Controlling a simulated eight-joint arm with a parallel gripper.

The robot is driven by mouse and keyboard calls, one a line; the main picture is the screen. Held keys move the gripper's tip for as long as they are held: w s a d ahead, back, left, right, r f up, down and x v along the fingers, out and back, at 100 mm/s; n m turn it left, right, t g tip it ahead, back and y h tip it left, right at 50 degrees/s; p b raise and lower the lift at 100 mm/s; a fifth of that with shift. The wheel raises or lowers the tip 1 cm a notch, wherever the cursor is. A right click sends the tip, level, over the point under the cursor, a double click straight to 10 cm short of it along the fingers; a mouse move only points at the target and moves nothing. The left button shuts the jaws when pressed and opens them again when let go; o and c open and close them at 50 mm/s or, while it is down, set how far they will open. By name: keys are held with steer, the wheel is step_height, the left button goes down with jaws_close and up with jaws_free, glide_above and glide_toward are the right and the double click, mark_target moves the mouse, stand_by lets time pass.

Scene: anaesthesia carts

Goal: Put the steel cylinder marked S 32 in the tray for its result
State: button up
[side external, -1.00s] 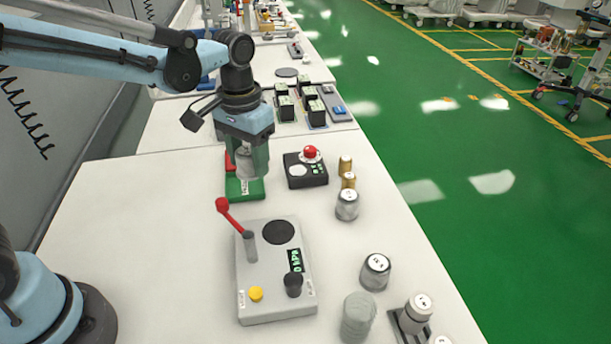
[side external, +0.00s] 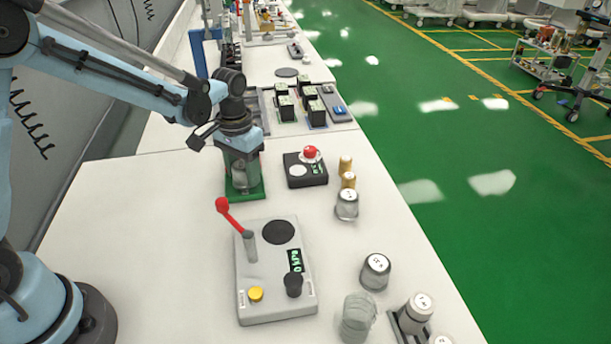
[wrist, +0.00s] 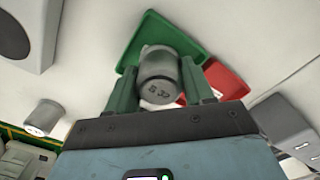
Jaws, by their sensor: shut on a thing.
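The steel cylinder marked S 32 (wrist: 160,75) is between the two fingers of my gripper (wrist: 160,88), which is shut on it. In the side view my gripper (side external: 241,174) points down with the cylinder (side external: 240,179) upright at the green tray (side external: 256,194). Whether the cylinder's base touches the tray floor I cannot tell. In the wrist view the green tray (wrist: 190,35) lies around and behind the cylinder. A red tray (wrist: 226,80) lies beside it; in the side view my gripper hides it.
A grey device (side external: 272,303) with a red-knobbed lever stands in front. A black box (side external: 305,178) with a red button is right of the green tray. The left of the bench is clear.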

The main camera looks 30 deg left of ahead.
steer(key=shift+f, duration=0.6)
steer(key=o, duration=1.3)
step_height(320, 180, up, 13)
steer(key=shift+f, duration=0.15)
steer(key=t, duration=0.4)
glide_toward(240, 165)
steer(key=s+r, duration=0.3)
steer(key=shift+s+f+t, duration=0.4)
steer(key=shift+s+t, duration=0.15)
steer(key=shift+s, duration=0.45)
steer(key=shift+s+f+t, duration=0.4)
steer(key=shift+s+t, duration=0.1)
steer(key=shift+s, duration=0.55)
steer(key=shift+s+f+t, duration=0.4)
steer(key=shift+s+t, duration=0.15)
steer(key=shift+s, duration=0.45)
